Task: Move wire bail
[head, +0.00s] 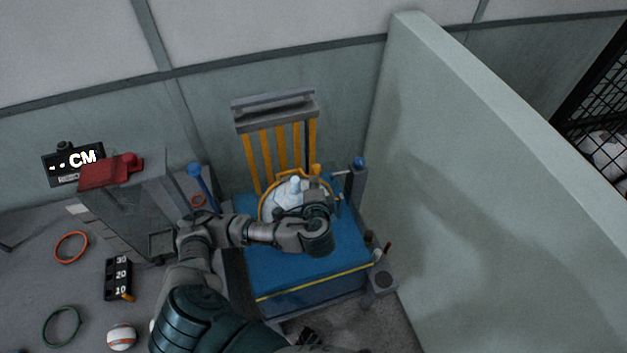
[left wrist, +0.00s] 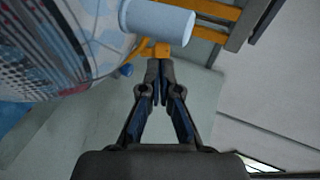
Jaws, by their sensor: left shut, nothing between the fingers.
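The wire bail (head: 262,204) is a thin orange-yellow arc around a white patterned ball (head: 285,193) on the blue press. My left gripper (head: 316,190) is at the ball's right side, with its fingers partly hidden behind the wrist. In the left wrist view my left gripper (left wrist: 160,64) is shut with nothing between its fingertips. Just beyond the tips is a small orange block (left wrist: 162,49), and a pale cylinder (left wrist: 160,22) lies above it. The patterned ball fills the upper left there. I cannot tell whether the tips touch the orange block. My right gripper is not seen.
Yellow slats (head: 282,150) stand behind the blue press bed (head: 338,243). A pale partition wall (head: 450,170) closes the right side. At the left are a grey stand (head: 140,205), rings, a number block (head: 118,278) and a baseball (head: 121,337).

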